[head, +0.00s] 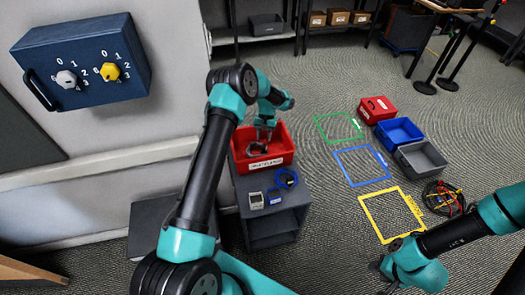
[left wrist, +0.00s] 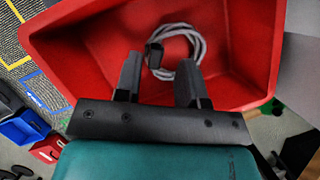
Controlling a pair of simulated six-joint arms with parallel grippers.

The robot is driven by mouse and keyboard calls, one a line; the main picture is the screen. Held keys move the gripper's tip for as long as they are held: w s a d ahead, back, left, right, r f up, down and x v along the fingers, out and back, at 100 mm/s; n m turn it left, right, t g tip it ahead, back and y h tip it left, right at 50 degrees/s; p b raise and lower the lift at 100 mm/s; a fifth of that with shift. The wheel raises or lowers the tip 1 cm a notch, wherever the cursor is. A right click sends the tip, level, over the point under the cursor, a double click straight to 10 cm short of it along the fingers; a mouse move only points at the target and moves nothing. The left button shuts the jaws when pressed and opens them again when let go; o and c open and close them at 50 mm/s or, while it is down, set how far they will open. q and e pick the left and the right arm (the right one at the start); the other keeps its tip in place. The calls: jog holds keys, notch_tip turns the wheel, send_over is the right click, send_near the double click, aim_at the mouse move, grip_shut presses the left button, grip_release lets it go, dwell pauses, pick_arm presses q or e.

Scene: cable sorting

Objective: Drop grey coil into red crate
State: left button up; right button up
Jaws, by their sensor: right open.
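The red crate (head: 243,166) stands on a dark grey cabinet and has a white label on its front. It fills much of the left wrist view (left wrist: 75,45). The grey coil (left wrist: 197,42), a loop of cable with a black piece on it, is inside the crate, beyond my left fingertips. My left gripper (head: 265,132) points down into the crate. Its two fingers (left wrist: 158,68) are apart, with no cable clearly pinched between them. My right gripper (head: 385,278) is at the lower right, far from the crate; its jaws are open.
A blue cable (head: 287,178) and a small grey device (head: 256,201) are on the cabinet (head: 276,222) before the crate. On the floor are red (head: 377,109), blue (head: 398,132) and grey bins (head: 420,159), taped outlines and a cable tangle (head: 444,198). A blue panel (head: 85,65) is at left.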

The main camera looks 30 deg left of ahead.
pick_arm(q)
jog(key=shift+o, duration=1.4)
jog(key=v, duration=1.7)
jog(key=shift+w, duration=0.2)
